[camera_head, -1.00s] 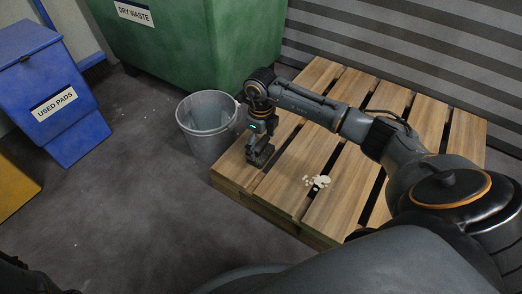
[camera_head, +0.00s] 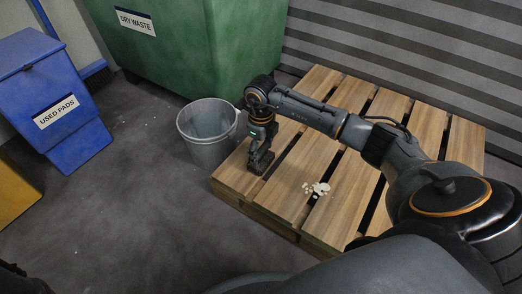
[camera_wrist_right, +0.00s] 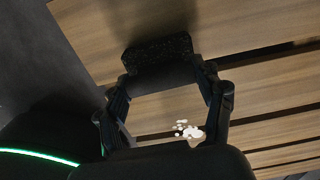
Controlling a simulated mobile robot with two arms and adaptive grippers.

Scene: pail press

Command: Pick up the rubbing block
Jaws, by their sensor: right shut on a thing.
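The rubbing block (camera_wrist_right: 158,50) is a dark, speckled block at the top middle of the right wrist view. My right gripper (camera_wrist_right: 164,76) is shut on it, with a finger at each end. In the head view my right gripper (camera_head: 261,161) points down at the left end of the wooden pallet (camera_head: 340,200). The block is hard to tell from the dark fingers there. I cannot tell whether it touches the boards or hangs just above them.
A grey pail (camera_head: 208,140) stands on the floor just left of the pallet. Pale crumbs (camera_head: 317,188) lie on the boards. A blue used pads bin (camera_head: 60,110) is at left, and a green dry waste bin (camera_head: 190,50) is behind. The floor in front is clear.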

